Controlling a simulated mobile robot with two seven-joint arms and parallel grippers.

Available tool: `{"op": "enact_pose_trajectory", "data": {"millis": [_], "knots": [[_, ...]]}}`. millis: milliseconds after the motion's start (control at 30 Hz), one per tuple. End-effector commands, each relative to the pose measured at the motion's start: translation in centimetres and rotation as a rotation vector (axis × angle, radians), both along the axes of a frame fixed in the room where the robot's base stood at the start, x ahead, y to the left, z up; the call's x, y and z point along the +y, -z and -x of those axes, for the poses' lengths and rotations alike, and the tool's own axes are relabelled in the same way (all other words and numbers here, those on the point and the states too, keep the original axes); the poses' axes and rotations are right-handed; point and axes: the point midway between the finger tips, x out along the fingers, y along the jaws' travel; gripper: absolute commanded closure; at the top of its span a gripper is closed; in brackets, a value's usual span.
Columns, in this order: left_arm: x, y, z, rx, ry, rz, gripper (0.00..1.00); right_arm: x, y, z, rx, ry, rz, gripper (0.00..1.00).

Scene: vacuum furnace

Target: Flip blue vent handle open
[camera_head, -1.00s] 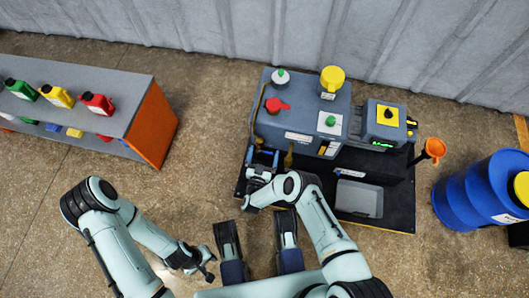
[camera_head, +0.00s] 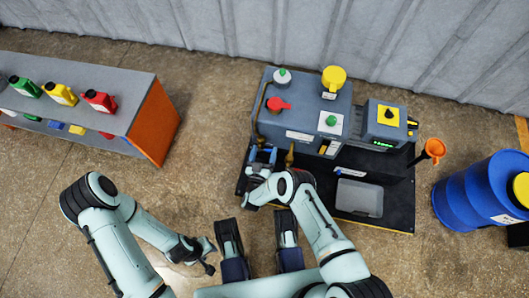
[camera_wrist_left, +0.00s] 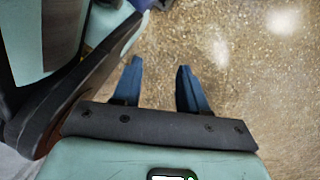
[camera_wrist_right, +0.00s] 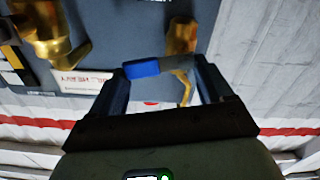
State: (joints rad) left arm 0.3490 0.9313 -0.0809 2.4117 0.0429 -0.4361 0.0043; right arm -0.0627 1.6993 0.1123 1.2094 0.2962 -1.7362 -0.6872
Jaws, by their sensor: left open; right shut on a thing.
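The blue vent handle (camera_wrist_right: 142,68) shows in the right wrist view, with a bent brass-coloured lever at its right end. It lies crosswise between the fingertips of my right gripper (camera_wrist_right: 160,70), which is shut on it. In the head view my right gripper (camera_head: 261,158) is at the left front of the grey furnace unit (camera_head: 300,105); the handle is hard to make out there. My left gripper (camera_head: 207,256) hangs low over the floor, away from the furnace. In the left wrist view its two fingers (camera_wrist_left: 159,68) are apart with nothing between them.
Brass fittings (camera_wrist_right: 55,45) and a white label sit near the handle. The furnace's black base (camera_head: 395,200) carries a grey box (camera_head: 359,198). A blue drum (camera_head: 480,190) stands right, a shelf with bottles (camera_head: 130,105) left. The floor between shelf and furnace is clear.

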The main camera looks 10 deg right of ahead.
Motion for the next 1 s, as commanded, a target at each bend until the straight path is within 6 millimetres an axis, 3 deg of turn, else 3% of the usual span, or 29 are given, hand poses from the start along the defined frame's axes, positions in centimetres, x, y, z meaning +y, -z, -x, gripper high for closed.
{"op": "enact_pose_trajectory", "data": {"millis": [400,1000], "knots": [[-0.1,-0.4,-0.9,-0.03,0.004,-0.001,0.57,0.9,-0.9,-0.5,0.15,-0.002,0.365,0.51],[0.2,0.9,1.8,0.061,-0.008,0.004,0.57,2.2,-1.3,-1.1,0.366,0.002,0.885,0.51]]}}
